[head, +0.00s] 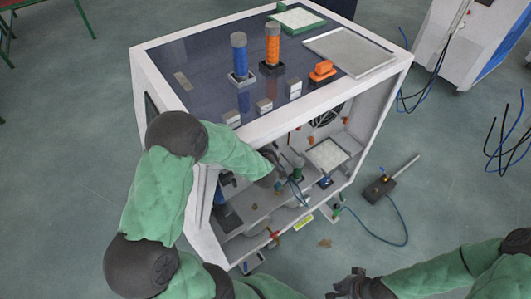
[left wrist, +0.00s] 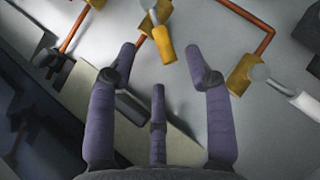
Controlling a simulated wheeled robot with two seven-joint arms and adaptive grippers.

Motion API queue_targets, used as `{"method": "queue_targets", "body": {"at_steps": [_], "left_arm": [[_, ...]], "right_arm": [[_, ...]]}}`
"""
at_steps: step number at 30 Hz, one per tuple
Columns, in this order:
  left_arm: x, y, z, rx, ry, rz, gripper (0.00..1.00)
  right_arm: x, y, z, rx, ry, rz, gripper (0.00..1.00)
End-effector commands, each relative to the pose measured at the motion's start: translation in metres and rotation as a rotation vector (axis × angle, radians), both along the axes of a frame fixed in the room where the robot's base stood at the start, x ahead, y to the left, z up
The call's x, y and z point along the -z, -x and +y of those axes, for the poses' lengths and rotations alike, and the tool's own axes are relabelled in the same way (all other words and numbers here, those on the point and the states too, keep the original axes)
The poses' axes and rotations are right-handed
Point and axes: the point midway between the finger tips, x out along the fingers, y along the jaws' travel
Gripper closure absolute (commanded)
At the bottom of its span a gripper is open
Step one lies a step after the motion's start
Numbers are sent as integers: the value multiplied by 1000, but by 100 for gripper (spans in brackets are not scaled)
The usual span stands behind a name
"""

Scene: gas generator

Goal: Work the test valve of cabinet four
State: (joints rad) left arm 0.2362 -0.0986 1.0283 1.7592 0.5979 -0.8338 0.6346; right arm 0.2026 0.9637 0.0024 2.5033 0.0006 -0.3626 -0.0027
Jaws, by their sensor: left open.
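An open-fronted white cabinet (head: 140,75) with a dark top stands in the middle of the head view. My left arm reaches into its open front, and its gripper is largely hidden there. In the left wrist view my left gripper (left wrist: 162,68) has its purple fingers spread, with nothing between them. Beyond its fingertips are a yellow-brass valve fitting (left wrist: 165,45) and, to the right, another brass fitting (left wrist: 241,74) with a pale handle (left wrist: 304,102). Neither looks gripped. I cannot tell which is the test valve. My right gripper (head: 352,284) is low in the head view, outside the cabinet.
Copper pipes (left wrist: 262,45) run between the fittings along a pale panel. On the cabinet top stand a blue cylinder (head: 240,58), an orange cylinder (head: 272,45) and a metal tray (head: 350,50). A grey device (head: 380,188) with a blue cable lies on the floor to the right.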

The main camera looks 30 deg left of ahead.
Motion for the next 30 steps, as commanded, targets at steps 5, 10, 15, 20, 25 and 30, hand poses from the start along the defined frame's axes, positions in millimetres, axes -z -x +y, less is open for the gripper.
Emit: {"method": "queue_targets", "body": {"at_steps": [5, 10, 15, 20, 25, 30], "left_arm": [[-19, 23, -15, 1, -2, -2, 49], [-31, 41, -26, 0, 0, -3, 49], [-37, 51, -32, -1, -1, 0, 49], [-39, 54, -33, -1, -1, -1, 49], [-39, 54, -33, -1, -1, -1, 49], [-31, 52, -34, -37, 18, -27, 94]], "right_arm": [[0, 0, 0, 0, 0, 0, 100], [0, 0, 0, 0, 0, 0, 100], [0, 0, 0, 0, 0, 0, 100], [0, 0, 0, 0, 0, 0, 100], [0, 0, 0, 0, 0, 0, 100], [7, 0, 0, 0, 0, 0, 100]]}}
